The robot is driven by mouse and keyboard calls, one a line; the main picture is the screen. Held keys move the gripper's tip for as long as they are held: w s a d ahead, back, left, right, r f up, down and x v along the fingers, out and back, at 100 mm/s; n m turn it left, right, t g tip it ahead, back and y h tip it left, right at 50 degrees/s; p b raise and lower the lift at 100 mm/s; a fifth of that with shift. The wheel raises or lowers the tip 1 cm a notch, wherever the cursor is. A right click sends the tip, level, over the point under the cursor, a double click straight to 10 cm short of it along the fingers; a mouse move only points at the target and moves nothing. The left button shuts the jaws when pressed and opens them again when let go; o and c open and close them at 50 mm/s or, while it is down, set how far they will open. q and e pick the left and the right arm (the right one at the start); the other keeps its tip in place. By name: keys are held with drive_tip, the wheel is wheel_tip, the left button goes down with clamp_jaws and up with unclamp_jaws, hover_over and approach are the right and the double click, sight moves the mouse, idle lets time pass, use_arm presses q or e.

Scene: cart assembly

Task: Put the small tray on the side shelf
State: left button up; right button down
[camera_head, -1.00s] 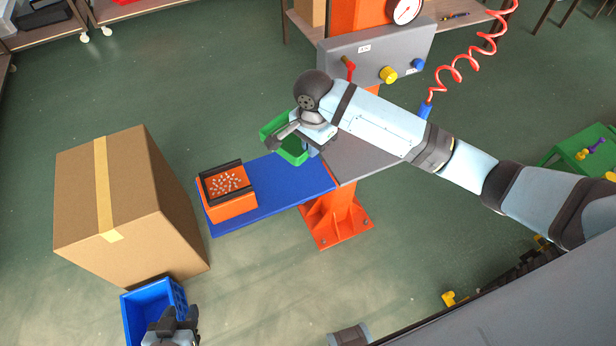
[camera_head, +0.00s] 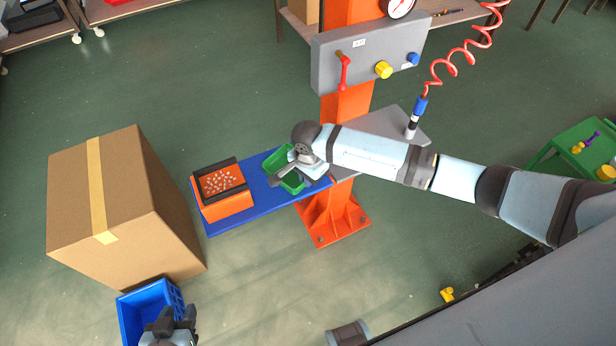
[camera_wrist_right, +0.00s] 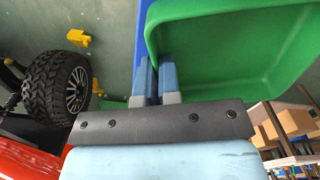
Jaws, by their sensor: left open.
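The small green tray (camera_head: 279,160) is at the right end of the blue side shelf (camera_head: 225,223), close over or on its surface; I cannot tell if it touches. My right gripper (camera_head: 290,174) is shut on the tray's near wall. In the right wrist view, its blue-grey fingers (camera_wrist_right: 153,82) sit on both sides of the wall of the green tray (camera_wrist_right: 235,50), which looks empty. My left gripper (camera_head: 172,325) is open and empty at the bottom, beside a blue crate (camera_head: 133,315).
An orange box with a dark frame and pale bits (camera_head: 222,190) takes the left part of the shelf. A big cardboard box (camera_head: 120,210) stands left of it. A grey control panel (camera_head: 335,62) and an orange post (camera_head: 348,103) stand behind. The shelf's middle is free.

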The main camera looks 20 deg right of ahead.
drive_tip(key=c, duration=1.8)
unclamp_jaws()
drive_tip(key=shift+f, duration=0.1)
drive_tip(key=o, duration=0.5)
drive_tip(key=shift+c, duration=0.2)
